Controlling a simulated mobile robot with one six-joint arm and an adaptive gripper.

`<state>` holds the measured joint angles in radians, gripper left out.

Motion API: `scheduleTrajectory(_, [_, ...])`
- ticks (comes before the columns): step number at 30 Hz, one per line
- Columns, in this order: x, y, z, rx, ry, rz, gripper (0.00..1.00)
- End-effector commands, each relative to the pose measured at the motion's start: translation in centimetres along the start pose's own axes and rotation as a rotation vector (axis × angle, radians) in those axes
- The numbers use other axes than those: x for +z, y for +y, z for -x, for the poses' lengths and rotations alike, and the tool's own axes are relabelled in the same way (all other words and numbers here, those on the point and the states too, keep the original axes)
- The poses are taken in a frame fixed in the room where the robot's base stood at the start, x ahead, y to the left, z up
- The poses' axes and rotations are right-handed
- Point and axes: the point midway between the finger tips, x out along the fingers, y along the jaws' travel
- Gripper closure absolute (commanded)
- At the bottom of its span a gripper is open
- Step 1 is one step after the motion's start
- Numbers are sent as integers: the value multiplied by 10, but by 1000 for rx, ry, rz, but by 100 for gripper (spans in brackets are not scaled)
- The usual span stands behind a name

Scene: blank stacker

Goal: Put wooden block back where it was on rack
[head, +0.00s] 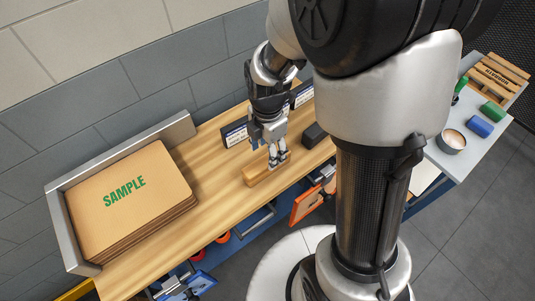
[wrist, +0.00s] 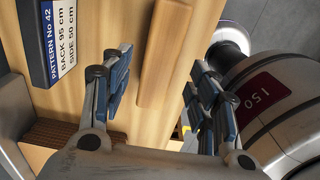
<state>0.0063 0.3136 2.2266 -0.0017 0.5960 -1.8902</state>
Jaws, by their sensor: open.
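The wooden block (head: 258,177) is a light brown bar lying on the wooden bench top, just under my gripper (head: 277,160) in the head view. In the wrist view the block (wrist: 163,55) lies lengthwise between my spread fingers (wrist: 158,78), with clear space on both sides. My gripper is open and I see no grip on the block. It partly hides the block's far end in the head view. I cannot tell for certain which thing is the rack.
A grey metal holder (head: 185,130) with stacked SAMPLE boards (head: 130,190) stands left on the bench (head: 205,190). Label boxes (head: 235,133) and a dark block (head: 315,134) sit nearby.

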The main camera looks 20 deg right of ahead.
Motion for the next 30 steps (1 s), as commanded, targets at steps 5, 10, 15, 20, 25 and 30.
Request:
scheduleTrajectory(5, [0,1,42,3,-1,0,45])
scheduleTrajectory(10, [0,0,62,1,0,0,45])
scheduleTrajectory(15, [-1,-3,79,17,-5,-64,45])
scheduleTrajectory(20, [-8,-23,122,95,-12,-386,45])
scheduleTrajectory(25, [-22,-63,172,213,29,-904,45])
scheduleTrajectory(30, [-35,-105,201,314,127,-1391,45])
